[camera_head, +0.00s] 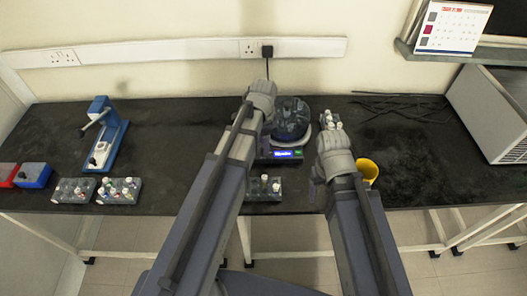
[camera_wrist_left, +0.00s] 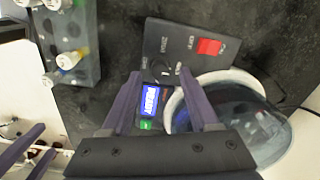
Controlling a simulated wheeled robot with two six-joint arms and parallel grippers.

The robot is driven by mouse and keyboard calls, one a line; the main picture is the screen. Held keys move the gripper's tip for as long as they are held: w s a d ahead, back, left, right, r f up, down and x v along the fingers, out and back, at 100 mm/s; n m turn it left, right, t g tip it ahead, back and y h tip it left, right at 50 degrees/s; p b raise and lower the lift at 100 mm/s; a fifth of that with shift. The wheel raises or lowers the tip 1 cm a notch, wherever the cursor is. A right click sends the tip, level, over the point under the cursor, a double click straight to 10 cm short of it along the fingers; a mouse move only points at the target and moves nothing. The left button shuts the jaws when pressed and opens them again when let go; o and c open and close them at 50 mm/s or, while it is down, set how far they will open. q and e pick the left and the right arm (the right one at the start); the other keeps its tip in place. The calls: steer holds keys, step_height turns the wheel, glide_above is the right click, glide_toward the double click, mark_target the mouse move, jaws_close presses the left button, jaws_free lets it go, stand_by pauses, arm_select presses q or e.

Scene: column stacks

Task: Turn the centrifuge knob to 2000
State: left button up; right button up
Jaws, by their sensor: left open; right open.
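The centrifuge (camera_head: 291,118) stands on the black bench, with a dark blue see-through lid and a lit blue display (camera_head: 288,154). In the left wrist view its display (camera_wrist_left: 149,99) glows beside a green button. A dark control panel (camera_wrist_left: 170,36) has a red switch (camera_wrist_left: 208,47) and a small dial, the knob (camera_wrist_left: 165,72), with blurred markings. My left gripper (camera_wrist_left: 161,74) is open, its fingertips on either side of the knob; contact cannot be told. In the head view its fingers are hidden by my arm. My right gripper (camera_head: 317,180) is open, right of the centrifuge.
A rack (camera_head: 264,190) with tubes stands at the bench's front edge, near my left arm. A yellow cup (camera_head: 369,169) is beside my right wrist. More racks (camera_head: 118,190) and a blue device (camera_head: 112,140) stand at left. Cables (camera_head: 400,105) lie at the back right.

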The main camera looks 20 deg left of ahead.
arm_select(q)
steer(key=shift+f+b, duration=0.4)
steer(key=shift+f, duration=0.45)
jaws_close()
